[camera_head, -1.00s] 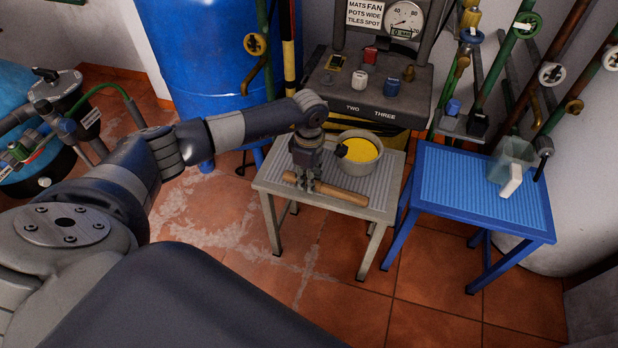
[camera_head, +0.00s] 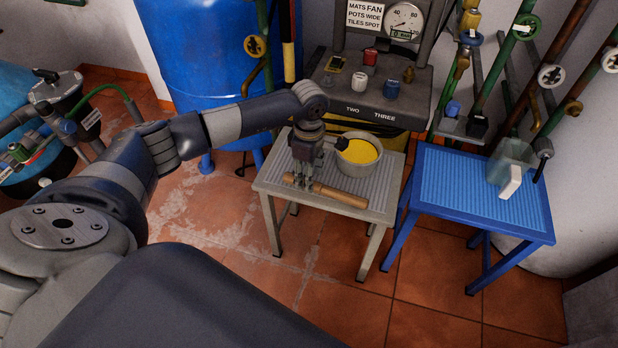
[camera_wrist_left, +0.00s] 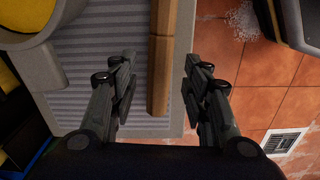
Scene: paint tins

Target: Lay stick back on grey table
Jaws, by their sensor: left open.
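The wooden stick (camera_head: 340,194) lies on the ribbed top of the grey table (camera_head: 383,194), along its front edge. A pot of yellow paint (camera_head: 358,152) stands behind the stick on the same table. My right gripper is not in view.
A blue table (camera_head: 480,195) with a clear jug (camera_head: 510,165) stands to the right. A control panel (camera_head: 370,95) with knobs and a gauge rises behind the grey table. A blue barrel (camera_head: 215,60) is at the back left.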

